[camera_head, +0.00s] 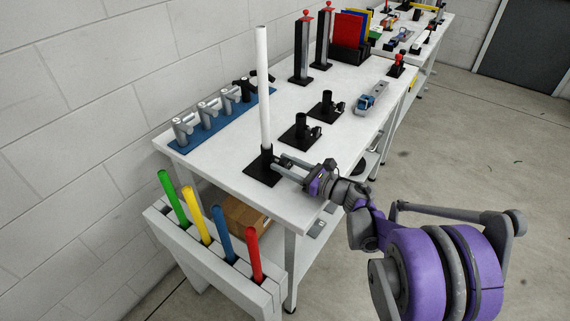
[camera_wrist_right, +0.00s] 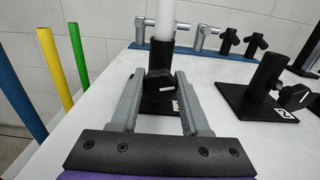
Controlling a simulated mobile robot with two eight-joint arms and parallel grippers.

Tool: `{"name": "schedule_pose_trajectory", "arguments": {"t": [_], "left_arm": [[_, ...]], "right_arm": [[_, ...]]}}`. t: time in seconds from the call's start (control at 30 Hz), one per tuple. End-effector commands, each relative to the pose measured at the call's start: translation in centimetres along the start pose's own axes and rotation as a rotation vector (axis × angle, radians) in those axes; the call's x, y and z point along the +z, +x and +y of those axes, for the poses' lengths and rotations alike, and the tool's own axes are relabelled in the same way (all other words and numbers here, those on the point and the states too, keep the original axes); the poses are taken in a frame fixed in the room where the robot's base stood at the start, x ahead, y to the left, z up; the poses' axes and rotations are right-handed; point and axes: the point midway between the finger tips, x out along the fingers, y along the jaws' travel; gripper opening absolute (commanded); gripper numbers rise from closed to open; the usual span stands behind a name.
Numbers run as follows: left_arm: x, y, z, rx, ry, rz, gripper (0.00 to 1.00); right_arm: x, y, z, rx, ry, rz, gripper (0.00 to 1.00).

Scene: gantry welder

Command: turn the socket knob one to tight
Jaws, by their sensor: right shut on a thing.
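The nearest black socket (camera_head: 262,174) stands on its square base plate near the table's front left corner, with a tall white rod (camera_head: 262,85) upright in it. In the right wrist view, its black knob (camera_wrist_right: 160,88) faces me with a white mark pointing to the side. My right gripper (camera_head: 279,166) reaches in from the right. Its two fingers are closed around the knob's sides, also seen in the right wrist view. The fingers and knob hide much of the socket's lower part. My left gripper is not in view.
Two empty black sockets (camera_head: 300,131) (camera_head: 326,106) stand farther along the white table (camera_head: 215,185). A blue strip (camera_head: 205,132) with several grey and black fittings lies along the wall side. A rack (camera_head: 215,262) holds green, yellow, blue and red rods beside the table.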

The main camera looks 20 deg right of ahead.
Motion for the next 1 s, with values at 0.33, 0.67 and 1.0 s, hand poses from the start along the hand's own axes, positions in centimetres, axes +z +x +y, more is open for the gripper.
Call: {"name": "schedule_pose_trajectory", "arguments": {"t": [0.33, 0.67, 1.0], "left_arm": [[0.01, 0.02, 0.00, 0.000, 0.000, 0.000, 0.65], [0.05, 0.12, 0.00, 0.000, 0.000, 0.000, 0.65], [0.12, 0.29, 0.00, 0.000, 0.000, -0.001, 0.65]], "right_arm": [[-0.03, -0.01, -0.04, 0.000, 0.252, 0.000, 0.00], [-0.06, -0.02, -0.09, 0.000, 0.567, 0.001, 0.00], [-0.11, -0.02, -0.13, 0.000, 0.889, 0.001, 0.00]]}}
